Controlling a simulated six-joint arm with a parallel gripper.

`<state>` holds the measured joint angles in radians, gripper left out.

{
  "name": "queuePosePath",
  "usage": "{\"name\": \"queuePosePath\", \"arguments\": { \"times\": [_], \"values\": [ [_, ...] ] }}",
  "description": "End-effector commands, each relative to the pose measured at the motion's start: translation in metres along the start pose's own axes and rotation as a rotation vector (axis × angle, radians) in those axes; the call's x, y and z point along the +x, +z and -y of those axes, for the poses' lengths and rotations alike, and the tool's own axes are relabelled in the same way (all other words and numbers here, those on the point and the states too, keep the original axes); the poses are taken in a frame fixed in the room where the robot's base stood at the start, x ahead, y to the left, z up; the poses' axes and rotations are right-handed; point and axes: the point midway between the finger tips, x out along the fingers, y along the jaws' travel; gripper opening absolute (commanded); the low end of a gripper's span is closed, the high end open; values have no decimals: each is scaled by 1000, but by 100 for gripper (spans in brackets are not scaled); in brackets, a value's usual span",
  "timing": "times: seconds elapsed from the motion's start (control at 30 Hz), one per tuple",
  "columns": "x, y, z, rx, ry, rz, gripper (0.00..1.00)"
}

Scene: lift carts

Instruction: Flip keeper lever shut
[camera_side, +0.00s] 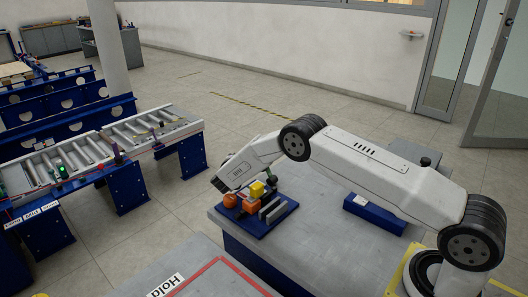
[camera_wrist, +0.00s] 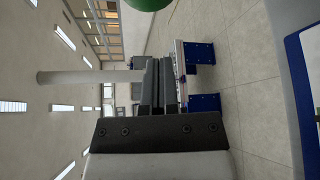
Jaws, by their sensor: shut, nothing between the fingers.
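A blue base plate (camera_side: 257,232) sits on the near corner of the grey table in the side view. It carries an orange rounded part (camera_side: 230,200), an orange block (camera_side: 252,208), a yellow block (camera_side: 257,189) and grey upright plates (camera_side: 276,212). I cannot tell which part is the keeper lever. My gripper (camera_side: 218,185) is above the plate's left end, close to the orange rounded part; contact cannot be told. In the wrist view my gripper (camera_wrist: 158,63) is shut, its dark fingers together with nothing between them. The plate's parts are not recognisable there.
A blue block-shaped fixture (camera_side: 375,214) stands on the grey table (camera_side: 320,215) to the right. A roller conveyor (camera_side: 105,145) stands at the left, across open floor. A green rounded thing (camera_wrist: 150,4) shows at the top of the wrist view. A table marked "Hold" (camera_side: 165,286) is in front.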

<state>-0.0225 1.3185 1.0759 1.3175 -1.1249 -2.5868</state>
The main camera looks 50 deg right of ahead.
Motion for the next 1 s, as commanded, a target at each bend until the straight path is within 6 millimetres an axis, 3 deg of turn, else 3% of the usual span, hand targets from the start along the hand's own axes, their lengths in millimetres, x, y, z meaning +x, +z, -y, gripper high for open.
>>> {"name": "queuePosePath", "arguments": {
  "times": [0.17,1.0],
  "values": [
    [15,1,0,1,0,2,0],
    [1,37,0,1,0,0,0]
  ]
}}
